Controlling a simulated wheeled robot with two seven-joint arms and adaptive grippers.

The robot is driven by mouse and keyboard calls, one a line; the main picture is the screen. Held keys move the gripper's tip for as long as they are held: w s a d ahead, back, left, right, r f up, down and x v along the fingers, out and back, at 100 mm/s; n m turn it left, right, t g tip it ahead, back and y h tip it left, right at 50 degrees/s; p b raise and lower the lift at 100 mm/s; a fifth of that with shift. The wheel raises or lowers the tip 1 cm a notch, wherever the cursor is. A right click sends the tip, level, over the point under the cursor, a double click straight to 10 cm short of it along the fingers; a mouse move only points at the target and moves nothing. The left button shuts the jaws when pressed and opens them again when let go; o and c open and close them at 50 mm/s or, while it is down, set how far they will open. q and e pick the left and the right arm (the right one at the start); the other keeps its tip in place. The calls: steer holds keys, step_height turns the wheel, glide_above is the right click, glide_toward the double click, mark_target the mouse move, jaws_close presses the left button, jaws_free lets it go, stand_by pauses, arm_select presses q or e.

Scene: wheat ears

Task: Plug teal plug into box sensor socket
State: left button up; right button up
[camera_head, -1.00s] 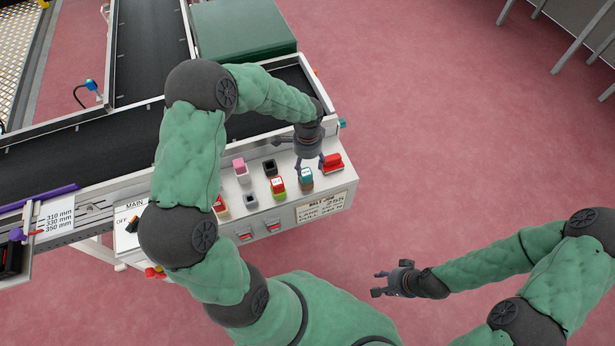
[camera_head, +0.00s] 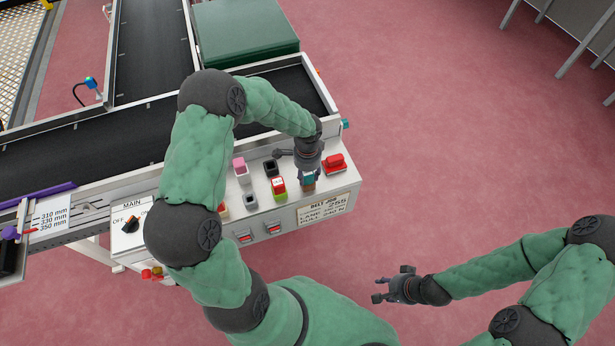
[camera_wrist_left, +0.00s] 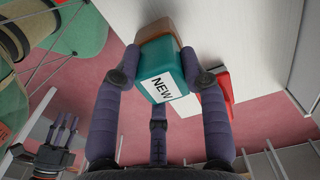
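The teal plug (camera_head: 309,178), with a white "NEW" label in the left wrist view (camera_wrist_left: 170,68), sits upright on a brownish-orange base (camera_wrist_left: 155,30) near the right end of the control box's white top. My left gripper (camera_head: 306,168) is lowered over it. In the left wrist view (camera_wrist_left: 158,85) two fingers stand on either side of the plug, close to it; the third finger is apart from it. I cannot tell if they touch. My right gripper (camera_head: 383,286) is open and empty over the floor. I cannot tell which socket is the box sensor's.
A red plug (camera_head: 334,161) is just right of my left gripper. A black socket (camera_head: 270,168), a red and green plug (camera_head: 278,186), a pink plug (camera_head: 239,165) and a grey socket (camera_head: 250,200) stand to the left. The conveyor (camera_head: 90,145) runs behind.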

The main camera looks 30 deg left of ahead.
arm_select(q)
steer(key=c, duration=0.4)
steer(key=shift+r+p, duration=0.3)
steer(key=shift+r, duration=0.25)
step_height(320, 180, up, 2)
steer(key=shift+w+r+p, duration=0.1)
steer(key=shift+p, duration=0.55)
steer(key=s+d+r+p, duration=0.1)
steer(key=s+d+r, duration=0.1)
steer(key=s+r, duration=0.1)
steer(key=s+d+r+p, duration=0.2)
steer(key=s+d+r, duration=0.1)
steer(key=s, duration=0.1)
steer(key=s+d+r+p, duration=0.1)
steer(key=s+d+r, duration=0.2)
steer(key=s, duration=0.1)
steer(key=shift+s+d+r, duration=0.2)
steer(key=shift+s+r, duration=0.05)
steer(key=shift+r, duration=0.1)
